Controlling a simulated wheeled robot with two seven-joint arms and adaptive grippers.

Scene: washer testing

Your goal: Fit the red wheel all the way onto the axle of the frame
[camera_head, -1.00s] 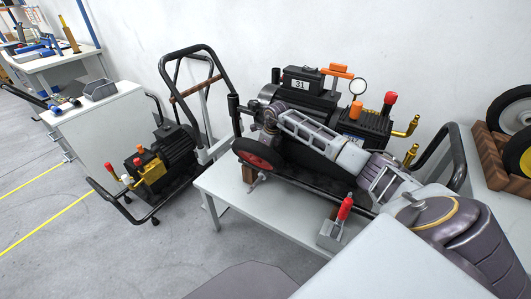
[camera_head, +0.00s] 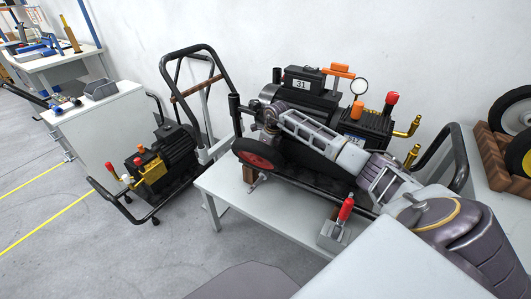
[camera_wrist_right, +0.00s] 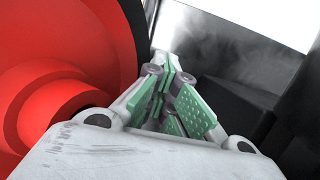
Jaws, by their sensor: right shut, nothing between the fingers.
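The red wheel (camera_head: 257,154), a red hub in a black tyre, is at the near left end of the dark cart frame (camera_head: 325,183) on the white table. Its red hub (camera_wrist_right: 45,95) fills the left of the right wrist view. The axle is hidden, so I cannot tell how far on the wheel sits. My right gripper (camera_head: 267,116) is above and just behind the wheel in the head view. Its green-padded fingers (camera_wrist_right: 178,98) are shut and empty, beside the hub; contact with the wheel is unclear. My left gripper is not in view.
A pump labelled 31 (camera_head: 305,82) with a gauge and brass fittings stands behind my right arm. A red-handled clamp (camera_head: 345,210) is at the table's front. A second pump cart (camera_head: 160,165) is left. Spare wheels (camera_head: 515,112) stand right. The left floor has free room.

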